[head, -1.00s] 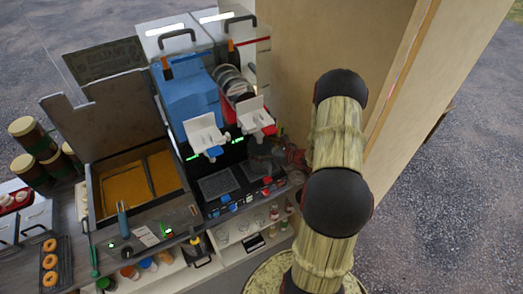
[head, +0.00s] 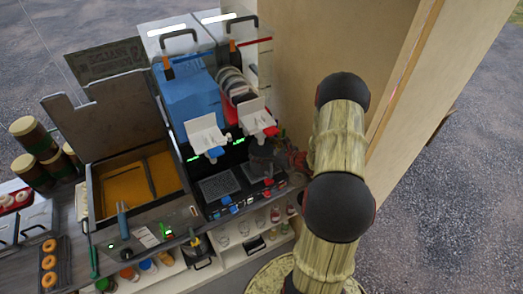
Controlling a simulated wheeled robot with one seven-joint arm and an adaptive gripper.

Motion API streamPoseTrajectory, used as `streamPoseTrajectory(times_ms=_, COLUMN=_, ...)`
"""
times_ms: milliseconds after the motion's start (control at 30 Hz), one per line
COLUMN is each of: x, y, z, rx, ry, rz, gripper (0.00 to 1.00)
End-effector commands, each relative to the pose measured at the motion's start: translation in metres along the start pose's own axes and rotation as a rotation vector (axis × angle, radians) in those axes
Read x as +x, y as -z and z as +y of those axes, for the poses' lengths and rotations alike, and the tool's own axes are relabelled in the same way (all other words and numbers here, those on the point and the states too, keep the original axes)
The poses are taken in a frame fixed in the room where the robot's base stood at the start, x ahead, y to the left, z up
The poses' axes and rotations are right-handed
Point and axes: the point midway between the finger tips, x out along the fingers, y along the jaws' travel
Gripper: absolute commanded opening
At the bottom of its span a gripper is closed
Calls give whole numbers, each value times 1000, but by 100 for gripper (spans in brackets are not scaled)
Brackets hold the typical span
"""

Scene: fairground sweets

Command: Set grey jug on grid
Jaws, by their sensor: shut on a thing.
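The grey jug (head: 261,160) is a small dark, see-through-looking vessel under the right spout of the slush machine (head: 250,112). It looks upright. My gripper (head: 279,155) reaches in from the right and is shut on the jug; its fingers are small and partly hidden by my arm. Two dark drip grids lie at the machine's foot: the left grid (head: 218,187) is bare, and the right grid (head: 252,175) is partly hidden by the jug. I cannot tell whether the jug touches the right grid or hangs just above it.
A blue slush tank (head: 190,100) stands to the left with white spout fronts above the grids. Red and blue knobs (head: 267,183) line the front edge. A fryer-like box (head: 135,190) is further left. A wooden wall (head: 310,60) closes the right side.

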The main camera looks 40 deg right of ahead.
Motion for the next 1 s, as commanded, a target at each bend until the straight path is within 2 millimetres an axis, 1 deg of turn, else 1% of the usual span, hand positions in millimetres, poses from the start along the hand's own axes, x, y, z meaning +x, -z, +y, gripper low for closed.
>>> streamPoseTrajectory(times_ms=167, x=0, y=-1, z=0, rx=-1, ry=0, rz=-1, gripper=36)
streamPoseTrajectory(times_ms=200, x=0, y=-1, z=0, rx=-1, ry=0, rz=-1, gripper=81)
streamPoseTrajectory(times_ms=533, x=0, y=0, z=0, rx=0, ry=0, rz=0, gripper=100)
streamPoseTrajectory(times_ms=867, x=0, y=0, z=0, rx=0, ry=0, rz=0, gripper=100)
streamPoseTrajectory(times_ms=1000, x=-9, y=0, z=-1, rx=1, ry=2, rz=0, gripper=100)
